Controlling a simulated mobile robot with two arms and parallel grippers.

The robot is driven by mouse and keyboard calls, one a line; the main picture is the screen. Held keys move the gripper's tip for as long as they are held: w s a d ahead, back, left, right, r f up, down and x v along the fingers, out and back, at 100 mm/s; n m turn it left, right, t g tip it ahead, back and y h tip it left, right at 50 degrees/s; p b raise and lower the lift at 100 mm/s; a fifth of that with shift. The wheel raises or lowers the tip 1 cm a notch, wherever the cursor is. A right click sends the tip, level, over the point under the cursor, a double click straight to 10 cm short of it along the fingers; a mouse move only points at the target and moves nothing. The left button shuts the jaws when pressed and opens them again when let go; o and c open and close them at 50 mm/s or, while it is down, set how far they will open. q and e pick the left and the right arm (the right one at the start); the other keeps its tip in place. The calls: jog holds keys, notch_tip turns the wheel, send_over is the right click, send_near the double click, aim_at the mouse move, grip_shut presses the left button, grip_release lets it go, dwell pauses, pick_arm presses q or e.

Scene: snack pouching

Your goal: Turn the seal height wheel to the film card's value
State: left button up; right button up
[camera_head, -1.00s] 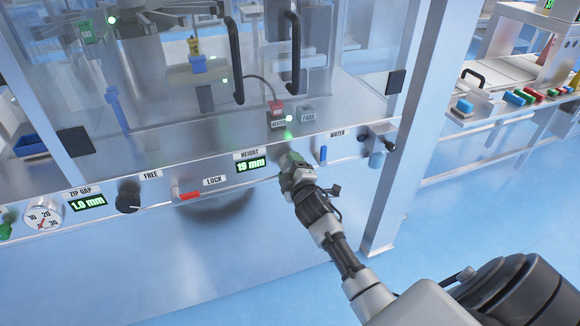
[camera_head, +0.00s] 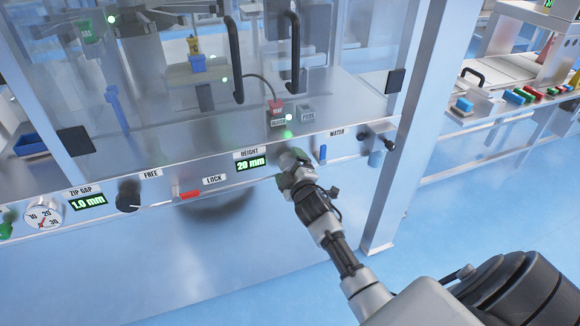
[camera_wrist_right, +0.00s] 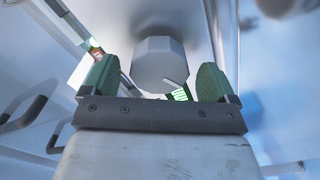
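The seal height wheel (camera_wrist_right: 160,62) is a grey faceted knob on the machine's front rail, right of the HEIGHT display. The green HEIGHT display (camera_head: 251,164) reads 20 mm. My right gripper (camera_head: 290,170) is at the wheel. In the right wrist view its two green finger pads (camera_wrist_right: 158,82) stand either side of the wheel, with a visible gap on each side, so it looks open around the wheel. In the head view the gripper partly hides the wheel. I cannot make out a film card with a readable value. My left gripper is not in view.
Along the rail are a red LOCK lever (camera_head: 189,194), a black FREE knob (camera_head: 128,196), a ZIP GAP display (camera_head: 88,201) reading 1.0 mm and a round dial (camera_head: 43,214). A blue WATER lever (camera_head: 323,154) and a metal post (camera_head: 396,150) stand to the right.

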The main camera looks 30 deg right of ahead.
jog(key=v, duration=1.1)
jog(key=shift+w+d, duration=0.1)
jog(key=s+a+f+m+g+y+p, duration=0.1)
jog(key=s+a+f+g, duration=0.15)
jog(key=f, duration=0.65)
jog(key=s+a+f+m+g+y+p, duration=0.15)
jog(key=s+f, duration=0.25)
jog(key=f, duration=0.5)
jog(key=s+a+f+m+g+y+p, duration=0.1)
jog(key=s+a+f+g, duration=0.25)
jog(key=f, duration=0.55)
jog(key=s+a+f+m+g, duration=0.1)
jog(key=s+f+g, duration=0.2)
jog(key=s, duration=0.7)
jog(key=s+a+f+m+g+p, duration=0.1)
jog(key=s+f+g, duration=0.2)
jog(key=s+f, duration=0.4)
jog(key=s+a+f+m+g+p, duration=0.1)
jog(key=s+f+g, duration=0.2)
jog(key=s, duration=1.2)
notch_tip(320, 180, down, 2)
jog(key=shift+a+f+y, duration=0.2)
jog(key=shift+a+y, duration=0.15)
jog(key=shift+y, duration=0.1)
